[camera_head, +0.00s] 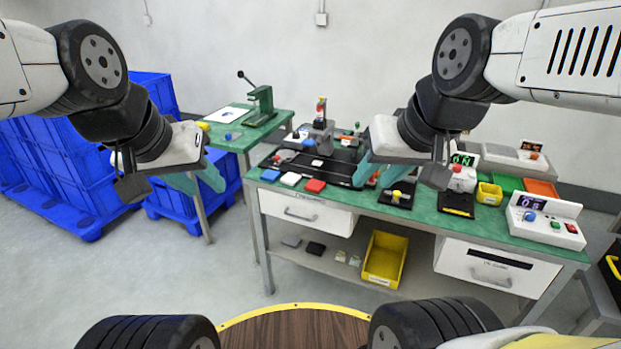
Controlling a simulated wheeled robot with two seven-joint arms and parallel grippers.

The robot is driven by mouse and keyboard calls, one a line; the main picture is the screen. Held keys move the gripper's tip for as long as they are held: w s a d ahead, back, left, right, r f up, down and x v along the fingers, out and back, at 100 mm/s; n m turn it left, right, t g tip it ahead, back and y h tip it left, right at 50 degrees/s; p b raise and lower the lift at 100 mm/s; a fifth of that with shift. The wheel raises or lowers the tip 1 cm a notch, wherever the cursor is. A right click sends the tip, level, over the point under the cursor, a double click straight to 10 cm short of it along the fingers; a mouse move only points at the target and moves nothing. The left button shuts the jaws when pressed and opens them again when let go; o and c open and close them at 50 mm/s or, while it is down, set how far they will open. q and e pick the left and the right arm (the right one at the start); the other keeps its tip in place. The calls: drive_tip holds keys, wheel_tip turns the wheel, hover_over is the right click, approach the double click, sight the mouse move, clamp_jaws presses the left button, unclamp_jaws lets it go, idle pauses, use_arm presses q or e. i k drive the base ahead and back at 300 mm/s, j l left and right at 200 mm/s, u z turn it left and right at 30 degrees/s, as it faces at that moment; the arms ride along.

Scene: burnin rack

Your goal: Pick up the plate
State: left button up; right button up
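I cannot tell for certain which thing is the plate. A black flat base (322,165) lies on the green workbench (420,213), with a grey fixture (321,138) at its back. My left gripper (172,183) is open and empty, in the air left of the bench. My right gripper (400,178) appears open and empty. It overlaps the middle of the bench in the picture and hides part of it.
Control boxes (546,222) and yellow, green and red bins (489,193) stand at the bench's right. A yellow bin (385,259) sits on the shelf below. A second green table (236,137) holds a green press (261,106). Blue crates (62,170) are stacked at left. Floor in front is clear.

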sight(290, 180)
drive_tip(key=i+j+u, duration=0.1)
drive_tip(key=i, duration=0.35)
drive_tip(key=i+j+u, duration=0.1)
drive_tip(key=i+j, duration=0.2)
drive_tip(key=i, duration=0.2)
